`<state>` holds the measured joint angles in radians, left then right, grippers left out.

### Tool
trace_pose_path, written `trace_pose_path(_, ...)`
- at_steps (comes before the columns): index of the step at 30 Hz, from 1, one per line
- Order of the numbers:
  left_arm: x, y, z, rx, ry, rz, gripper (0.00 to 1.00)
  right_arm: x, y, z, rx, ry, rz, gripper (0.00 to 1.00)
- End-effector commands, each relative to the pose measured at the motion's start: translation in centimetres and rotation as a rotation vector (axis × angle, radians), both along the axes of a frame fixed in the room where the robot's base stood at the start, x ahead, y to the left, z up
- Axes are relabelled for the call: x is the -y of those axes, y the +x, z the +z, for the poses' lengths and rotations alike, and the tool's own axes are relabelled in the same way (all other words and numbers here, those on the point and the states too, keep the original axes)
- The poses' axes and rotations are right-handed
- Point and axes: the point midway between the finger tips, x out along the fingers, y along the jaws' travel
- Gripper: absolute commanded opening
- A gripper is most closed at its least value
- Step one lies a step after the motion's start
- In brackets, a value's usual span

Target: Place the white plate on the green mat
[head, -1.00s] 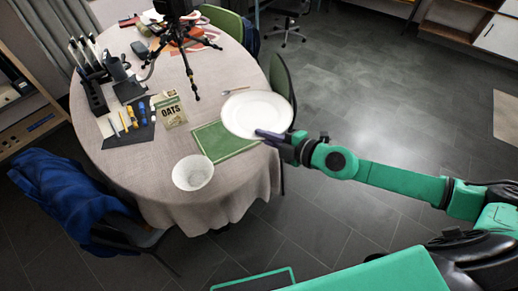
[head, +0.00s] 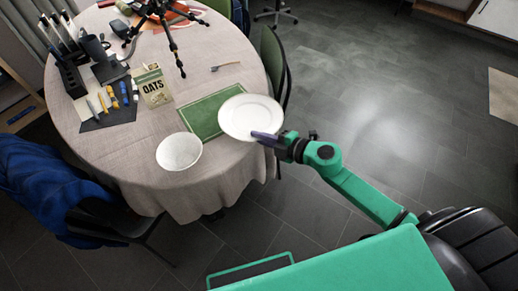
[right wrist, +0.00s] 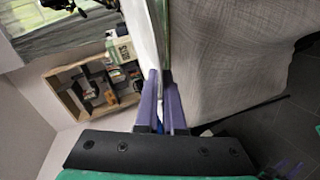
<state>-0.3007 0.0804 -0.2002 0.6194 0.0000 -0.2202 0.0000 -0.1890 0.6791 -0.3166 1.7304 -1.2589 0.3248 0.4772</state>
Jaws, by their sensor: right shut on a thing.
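The white plate (head: 251,116) is in the head view, over the right end of the green mat (head: 208,111) and the table's right edge. My right gripper (head: 268,138) is shut on the plate's near rim. In the right wrist view, the purple fingers (right wrist: 161,100) hold the plate (right wrist: 153,45), seen edge-on. The plate hides the mat's right part. I cannot tell whether the plate touches the mat. My left gripper is not in view.
A white bowl (head: 179,151) stands left of the mat's near end. The oats packet (head: 152,87) is to the left, and a wooden-handled utensil (head: 226,65) lies behind the mat. A tripod (head: 165,30) stands further back. A green chair (head: 272,62) is close at the table's right edge.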

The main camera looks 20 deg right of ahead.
Motion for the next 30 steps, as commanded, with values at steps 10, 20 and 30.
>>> trace_pose_path(10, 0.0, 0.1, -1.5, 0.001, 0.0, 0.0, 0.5, 0.0, 0.0, -3.4, 0.002, 0.002, 0.0, 0.0)
trace_pose_path(20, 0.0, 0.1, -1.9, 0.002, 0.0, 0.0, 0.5, -0.1, 0.0, -4.1, -0.001, 0.002, 0.0, 0.17)
trace_pose_path(30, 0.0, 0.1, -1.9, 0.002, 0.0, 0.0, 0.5, 0.0, 0.0, -4.0, -0.002, 0.001, 0.001, 0.36)
